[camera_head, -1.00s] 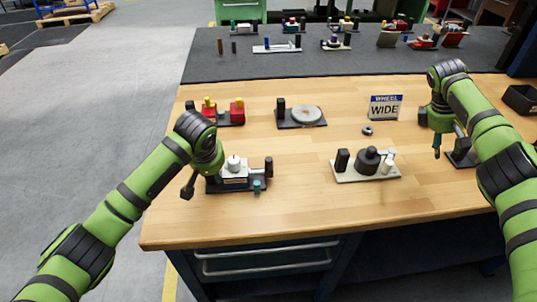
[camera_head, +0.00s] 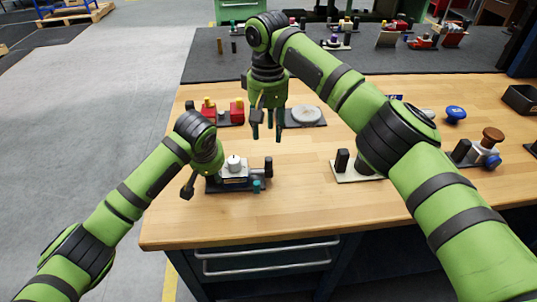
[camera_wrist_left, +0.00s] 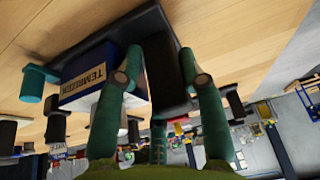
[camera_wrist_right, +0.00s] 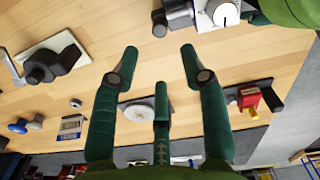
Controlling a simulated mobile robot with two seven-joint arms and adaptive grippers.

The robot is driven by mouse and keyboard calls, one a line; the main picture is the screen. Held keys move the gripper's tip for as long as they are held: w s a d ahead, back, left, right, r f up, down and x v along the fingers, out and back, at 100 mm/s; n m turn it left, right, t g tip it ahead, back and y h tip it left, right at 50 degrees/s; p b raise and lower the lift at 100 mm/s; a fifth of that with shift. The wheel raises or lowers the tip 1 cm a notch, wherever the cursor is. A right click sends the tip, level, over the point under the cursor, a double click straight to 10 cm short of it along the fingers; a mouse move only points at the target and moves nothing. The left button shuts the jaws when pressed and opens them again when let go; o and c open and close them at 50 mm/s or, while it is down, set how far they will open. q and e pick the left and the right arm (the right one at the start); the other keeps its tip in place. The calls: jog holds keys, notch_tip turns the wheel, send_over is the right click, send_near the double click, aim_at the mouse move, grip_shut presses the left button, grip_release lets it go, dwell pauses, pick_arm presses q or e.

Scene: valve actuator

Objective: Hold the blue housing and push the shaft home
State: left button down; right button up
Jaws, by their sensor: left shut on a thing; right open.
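The blue housing (camera_head: 235,183), with a white top and a round white dial, stands on a black base at the left of the wooden table. My left gripper (camera_head: 190,188) is at the base's left end, shut on a black upright block (camera_wrist_left: 165,60) beside the housing. A dark post (camera_head: 268,166) stands at the right end; a grey cylinder lies between them, possibly the shaft (camera_wrist_right: 178,12). A teal knob (camera_head: 257,185) is in front. My right gripper (camera_head: 266,132) is open and empty, behind and above that end.
Behind stand a red fixture (camera_head: 235,110) and a round pale disc (camera_head: 306,114) on a black base. My right arm partly hides a pale-based fixture (camera_head: 350,176). A brown-knobbed fixture (camera_head: 492,136) and a black bin (camera_head: 520,98) are at the right. The table front is clear.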

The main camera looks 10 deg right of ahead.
aim_at(268, 158)
notch_tip(268, 158, down, 9)
jog(key=shift+f, duration=0.1)
dwell(0.3)
grip_shut()
